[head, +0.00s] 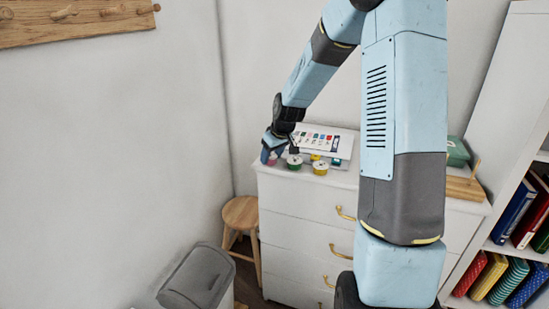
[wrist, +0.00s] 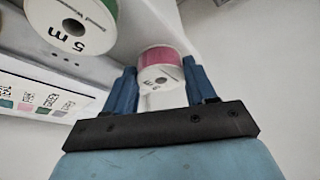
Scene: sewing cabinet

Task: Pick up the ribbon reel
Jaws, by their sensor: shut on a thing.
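A pink ribbon reel (wrist: 161,54) with a white label face sits between the two blue fingers of my gripper (wrist: 161,78) in the wrist view. The fingers are shut on it, one on each side. In the head view, my gripper (head: 268,143) is over the left end of the white cabinet top, with the pink reel (head: 272,159) at its fingertips. I cannot tell whether the reel is touching the top. A green ribbon reel (head: 294,162) stands just right of it, and also shows large at upper left in the wrist view (wrist: 72,30).
Yellow reels (head: 320,168) stand further right on the white cabinet (head: 295,225). A colour chart (head: 322,139) is behind them. A green box (head: 457,152) is at the right end. A stool (head: 241,213) and a grey bin (head: 198,277) stand left. A bookshelf (head: 510,252) is at right.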

